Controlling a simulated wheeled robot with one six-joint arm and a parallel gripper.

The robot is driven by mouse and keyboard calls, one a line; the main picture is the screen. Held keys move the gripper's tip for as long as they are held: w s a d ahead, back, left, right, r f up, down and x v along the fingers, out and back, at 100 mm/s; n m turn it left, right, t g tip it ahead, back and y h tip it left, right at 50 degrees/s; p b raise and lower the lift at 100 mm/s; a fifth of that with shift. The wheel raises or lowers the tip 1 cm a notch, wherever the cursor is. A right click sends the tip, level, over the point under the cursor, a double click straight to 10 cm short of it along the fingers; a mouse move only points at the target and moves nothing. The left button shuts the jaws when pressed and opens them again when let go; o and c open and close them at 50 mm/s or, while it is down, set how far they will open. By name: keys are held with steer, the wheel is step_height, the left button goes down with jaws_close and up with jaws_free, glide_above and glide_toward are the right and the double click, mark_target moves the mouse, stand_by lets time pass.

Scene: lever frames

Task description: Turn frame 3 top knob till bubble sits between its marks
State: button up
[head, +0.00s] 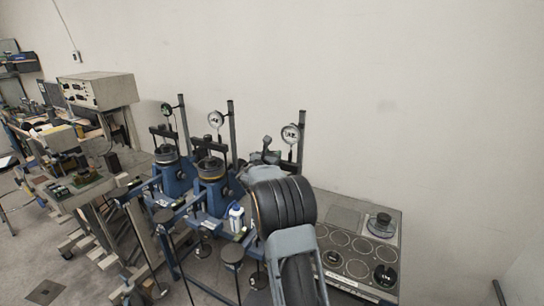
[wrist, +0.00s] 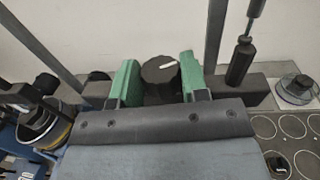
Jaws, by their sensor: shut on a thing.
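In the wrist view, the black top knob (wrist: 160,80) with a white pointer line sits on a dark grey crossbar (wrist: 262,84). The white line points to the right and slightly up. My gripper (wrist: 158,70) has its green fingers on either side of the knob and is shut on it. In the head view, the rightmost frame, with its dial gauge (head: 290,133), is mostly hidden behind my arm. I cannot make out the bubble or its marks in either view.
Two more blue frames (head: 175,178) (head: 212,190) with dials stand to the left. A grey bench top (head: 345,215) with round recesses and several dark weights (head: 386,275) lies to the right. A dark cylinder on a rod (wrist: 240,62) stands close to the right of my gripper.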

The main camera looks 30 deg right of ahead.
steer(key=shift+w+g, duration=0.1)
steer(key=shift+g, duration=0.2)
steer(key=shift+w+a+m+g+h+b, duration=0.15)
steer(key=shift+m+g+h+b, duration=0.25)
steer(key=shift+m+g+h, duration=0.6)
steer(key=m+g, duration=0.2)
steer(key=g, duration=0.2)
steer(key=m+g+h, duration=0.1)
steer(key=m+g, duration=0.2)
steer(key=shift+w+g+p, duration=0.15)
steer(key=shift+g+p, duration=0.25)
steer(key=shift+m+g, duration=0.4)
steer(key=shift+g, duration=0.2)
steer(key=o, duration=0.9)
steer(key=shift+o, duration=0.2)
steer(key=shift+a, duration=0.1)
